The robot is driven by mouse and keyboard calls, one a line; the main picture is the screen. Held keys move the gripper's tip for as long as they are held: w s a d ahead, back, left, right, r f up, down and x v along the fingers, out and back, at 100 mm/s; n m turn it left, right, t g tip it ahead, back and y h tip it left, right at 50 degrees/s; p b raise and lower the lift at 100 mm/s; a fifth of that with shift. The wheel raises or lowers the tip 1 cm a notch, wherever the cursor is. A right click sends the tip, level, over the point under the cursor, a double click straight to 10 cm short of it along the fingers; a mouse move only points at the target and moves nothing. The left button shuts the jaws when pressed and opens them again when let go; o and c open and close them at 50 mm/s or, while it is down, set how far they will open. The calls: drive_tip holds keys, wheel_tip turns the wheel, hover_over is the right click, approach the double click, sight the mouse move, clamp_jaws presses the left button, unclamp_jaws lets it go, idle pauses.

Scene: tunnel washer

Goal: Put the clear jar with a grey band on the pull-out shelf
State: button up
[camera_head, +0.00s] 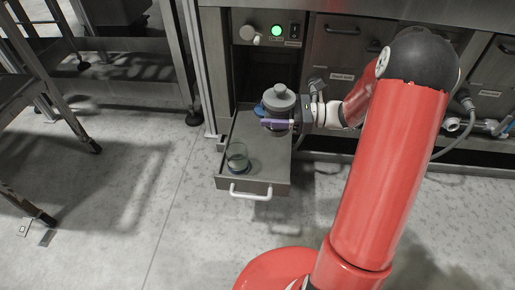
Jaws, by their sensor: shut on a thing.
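My gripper (279,124) is shut on a grey-lidded jar (279,97) with a round knob on top. It holds the jar upright over the back right part of the pull-out shelf (225,183). A purple finger crosses the jar's front. The jar's lower part is partly hidden, and I cannot make out a grey band or whether its base touches the shelf. The shelf is pulled out from the steel cabinet and has a white front handle.
A clear glass vessel (237,156) with a bluish base stands at the shelf's front left. A blue thing (260,109) shows beside the held jar. A control panel with a lit green button (277,31) is above. Bare shelf lies right of the glass.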

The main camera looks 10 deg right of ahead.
drive_tip(key=shift+w+a, duration=0.15)
drive_tip(key=shift+w, duration=0.15)
wheel_tip(320, 180, down, 20)
drive_tip(key=b, duration=0.4)
drive_tip(key=shift+r, duration=0.25)
drive_tip(key=shift+f+b, duration=0.15)
drive_tip(key=shift+b, duration=0.15)
drive_tip(key=o, duration=1.2)
drive_tip(key=shift+o, duration=0.2)
drive_tip(key=p+v, duration=0.1)
drive_tip(key=v, duration=1.1)
